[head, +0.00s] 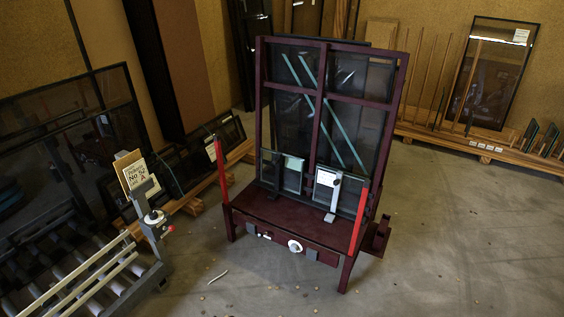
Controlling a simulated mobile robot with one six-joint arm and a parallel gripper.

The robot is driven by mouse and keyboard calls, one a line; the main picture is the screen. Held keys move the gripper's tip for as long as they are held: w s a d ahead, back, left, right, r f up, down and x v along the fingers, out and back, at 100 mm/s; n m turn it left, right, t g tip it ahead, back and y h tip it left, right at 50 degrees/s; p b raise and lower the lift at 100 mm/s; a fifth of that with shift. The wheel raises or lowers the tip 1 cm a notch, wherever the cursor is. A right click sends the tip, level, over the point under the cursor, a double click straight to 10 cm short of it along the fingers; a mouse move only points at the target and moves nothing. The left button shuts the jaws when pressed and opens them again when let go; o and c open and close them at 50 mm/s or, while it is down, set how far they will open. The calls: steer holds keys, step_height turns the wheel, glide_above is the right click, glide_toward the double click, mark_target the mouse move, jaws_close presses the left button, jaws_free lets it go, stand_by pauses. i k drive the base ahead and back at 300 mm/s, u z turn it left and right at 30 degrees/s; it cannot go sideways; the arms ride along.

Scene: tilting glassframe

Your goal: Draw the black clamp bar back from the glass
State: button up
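The dark red tilting frame (275,213) stands in the middle of the head view, with a leaning back rack and a flat ledge in front. Two small glass panes stand on the ledge, a left pane (292,178) and a right pane (348,196). A dark upright bar, which looks like the black clamp bar (278,171), stands in front of the left pane. Whether it touches the glass is too small to tell. A pale grey upright bar (334,198) stands at the right pane. My gripper is not in view.
Red posts (220,170) and (358,220) rise at the ledge's front corners. A white dial (295,246) sits on the front. A roller conveyor (90,280) with a grey post (150,215) is at left. Floor at right (460,230) is clear except for small scraps.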

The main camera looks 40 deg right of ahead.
mark_target(277, 174)
steer(key=u, duration=0.05)
steer(key=i, duration=0.9)
